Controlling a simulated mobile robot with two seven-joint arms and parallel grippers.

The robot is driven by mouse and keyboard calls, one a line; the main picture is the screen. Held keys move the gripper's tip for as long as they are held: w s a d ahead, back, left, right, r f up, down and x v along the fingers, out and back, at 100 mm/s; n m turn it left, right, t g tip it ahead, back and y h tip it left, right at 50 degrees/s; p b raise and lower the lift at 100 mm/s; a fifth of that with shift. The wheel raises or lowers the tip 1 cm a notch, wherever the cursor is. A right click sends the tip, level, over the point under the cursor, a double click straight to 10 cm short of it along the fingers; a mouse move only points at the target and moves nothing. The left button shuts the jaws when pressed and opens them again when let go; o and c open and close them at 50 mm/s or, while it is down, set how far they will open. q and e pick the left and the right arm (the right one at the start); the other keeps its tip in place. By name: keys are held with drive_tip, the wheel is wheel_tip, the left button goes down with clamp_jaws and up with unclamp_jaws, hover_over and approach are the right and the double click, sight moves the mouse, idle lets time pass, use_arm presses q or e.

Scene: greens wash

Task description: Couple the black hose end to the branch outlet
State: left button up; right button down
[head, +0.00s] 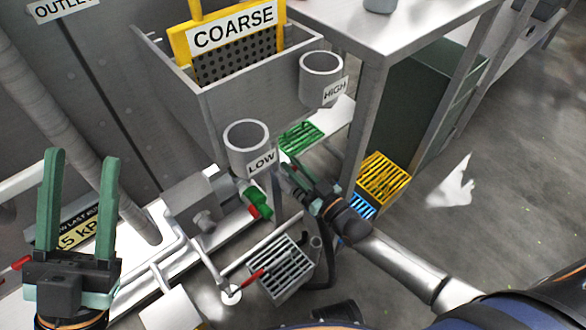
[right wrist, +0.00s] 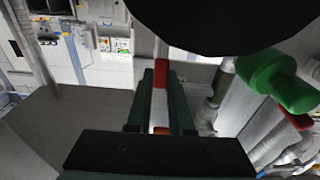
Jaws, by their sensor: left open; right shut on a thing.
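My right gripper (head: 285,178) is near the green branch fitting (head: 250,193) beside the LOW cup. A black hose (head: 327,262) hangs below my right wrist, and a large black shape, likely the hose, fills the top of the right wrist view (right wrist: 215,20). In that view the right fingers (right wrist: 166,95) are close together; the held part is largely hidden. A red and white strip shows between them. The green fitting (right wrist: 275,82) stands to their right, apart from them. Whether the hose end touches the outlet cannot be told. My left gripper (head: 82,170) is open and empty at the left.
A grey tank with a COARSE sign (head: 235,28) stands at the back. The LOW cup (head: 247,145) and HIGH cup (head: 321,78) are on its front. A table leg (head: 367,120), a yellow crate (head: 384,177) and a floor grate (head: 282,267) surround the right arm.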

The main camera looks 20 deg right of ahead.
drive_tip(key=t+b, duration=0.1)
drive_tip(key=b, duration=0.1)
drive_tip(key=s+f+t+y+b, duration=0.1)
drive_tip(key=b, duration=0.1)
drive_tip(key=shift+s+d+t, duration=0.1)
drive_tip(key=shift+d+t, duration=0.15)
drive_tip(key=shift+t, duration=0.05)
drive_tip(key=shift+s+r+t+b, duration=0.1)
drive_tip(key=shift+s+t+b, duration=0.05)
drive_tip(key=shift+t+b, duration=0.2)
use_arm(q)
wheel_tip(320, 180, down, 7)
drive_tip(key=d, duration=0.1)
drive_tip(key=shift+w+r+g, duration=0.15)
drive_tip(key=shift+g, duration=0.15)
use_arm(e)
drive_tip(key=shift+r, duration=0.1)
drive_tip(key=c, duration=0.8)
unclamp_jaws()
use_arm(q)
drive_tip(key=shift+a+r+p, duration=0.2)
drive_tip(key=shift+r+p, duration=1)
drive_tip(key=shift+r, duration=0.15)
use_arm(e)
drive_tip(key=v, duration=1.2)
drive_tip(key=shift+s+d, duration=0.2)
drive_tip(key=shift+d, duration=0.05)
